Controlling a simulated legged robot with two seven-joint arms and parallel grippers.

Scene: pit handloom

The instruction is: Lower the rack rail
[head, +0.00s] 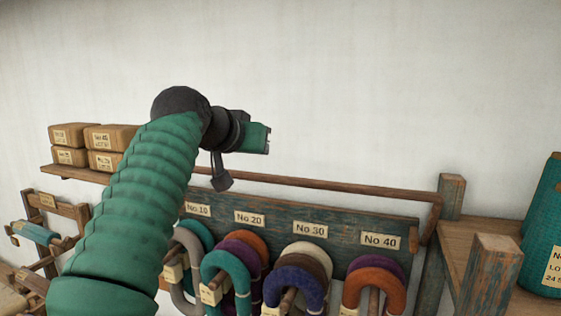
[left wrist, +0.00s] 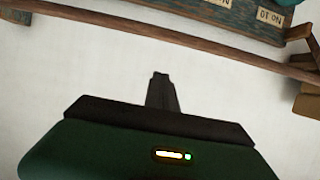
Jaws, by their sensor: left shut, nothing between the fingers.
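The rack rail (head: 330,186) is a thin brown bar running along above the blue label board, with a bent arm going down at its right end. Its left part is hidden behind my left arm. In the left wrist view the rail (left wrist: 150,33) crosses the upper part, with the labels upside down. My left gripper (head: 267,139) is above the rail in the head view, shut and empty, apart from it. In the left wrist view my left gripper's dark fingertips (left wrist: 160,76) show against bare wall, clear of the rail. My right gripper is not in view.
Below the board (head: 345,228), several coloured yarn hanks (head: 375,288) hang on pegs. A shelf with brown boxes (head: 110,138) is at left. Wooden posts (head: 451,195) and a teal cone (head: 545,235) stand at right. The wall above the rail is clear.

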